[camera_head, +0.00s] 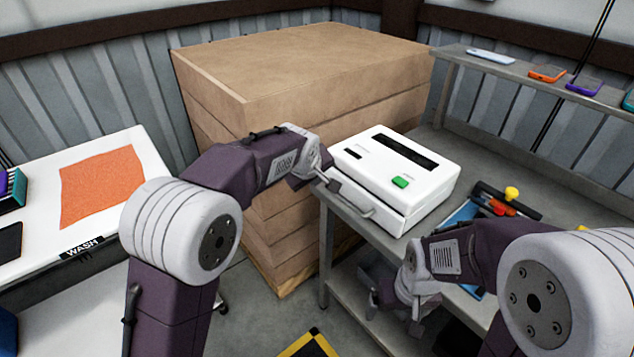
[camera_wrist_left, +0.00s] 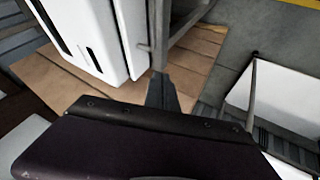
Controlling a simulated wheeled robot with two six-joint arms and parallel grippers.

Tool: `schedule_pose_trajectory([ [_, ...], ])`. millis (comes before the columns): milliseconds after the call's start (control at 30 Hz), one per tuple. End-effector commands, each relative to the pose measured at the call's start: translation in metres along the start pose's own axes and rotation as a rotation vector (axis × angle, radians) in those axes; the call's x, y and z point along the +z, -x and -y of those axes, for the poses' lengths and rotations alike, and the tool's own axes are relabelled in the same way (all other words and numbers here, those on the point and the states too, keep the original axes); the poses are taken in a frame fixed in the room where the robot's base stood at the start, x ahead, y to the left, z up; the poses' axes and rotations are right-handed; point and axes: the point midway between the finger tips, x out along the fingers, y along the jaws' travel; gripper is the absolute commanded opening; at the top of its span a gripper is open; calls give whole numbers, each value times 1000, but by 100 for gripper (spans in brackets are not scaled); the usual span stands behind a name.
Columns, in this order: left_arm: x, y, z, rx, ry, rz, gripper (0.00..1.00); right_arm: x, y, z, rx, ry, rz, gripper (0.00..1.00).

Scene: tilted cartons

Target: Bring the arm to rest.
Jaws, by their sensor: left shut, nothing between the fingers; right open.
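My left arm reaches in from the left, and its left gripper (camera_head: 334,185) is shut and empty beside the front left corner of the white machine (camera_head: 385,195). In the left wrist view the shut dark fingers of the left gripper (camera_wrist_left: 162,92) show below a white body's edge; I cannot tell whether they touch anything. My right gripper (camera_head: 394,310) is open and empty, pointing down in front of the grey bench, low at the centre right.
The machine, with a green button (camera_head: 400,182), stands on a grey bench (camera_head: 440,150). A large stack of brown boards (camera_head: 300,60) rises behind the left gripper. A white table with an orange cloth (camera_head: 102,185) is at left. Tools (camera_head: 500,200) lie right of the machine.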

Motion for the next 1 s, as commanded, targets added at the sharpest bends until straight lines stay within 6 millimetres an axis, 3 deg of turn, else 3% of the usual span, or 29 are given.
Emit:
schedule_pose_trajectory([
  [267,-3,2,2,-3,5,-2,0,0,1,0,0,0,0,90],
  [400,-41,27,11,-1,57,-51,0,-1,13,0,0,0,0,90],
  [467,-57,44,37,-36,102,-61,0,-2,22,0,0,0,0,90],
  [567,-52,63,99,-126,159,-29,0,-3,33,1,0,0,0,90],
  [667,-25,80,161,-214,126,40,0,-4,42,1,0,0,0,90],
  [800,47,103,243,-313,-24,206,0,-5,51,1,0,0,0,90],
  [900,107,114,284,-334,-191,347,0,-5,50,1,0,0,0,90],
  [1000,144,119,304,-317,-369,455,0,-5,49,1,0,0,0,90],
])
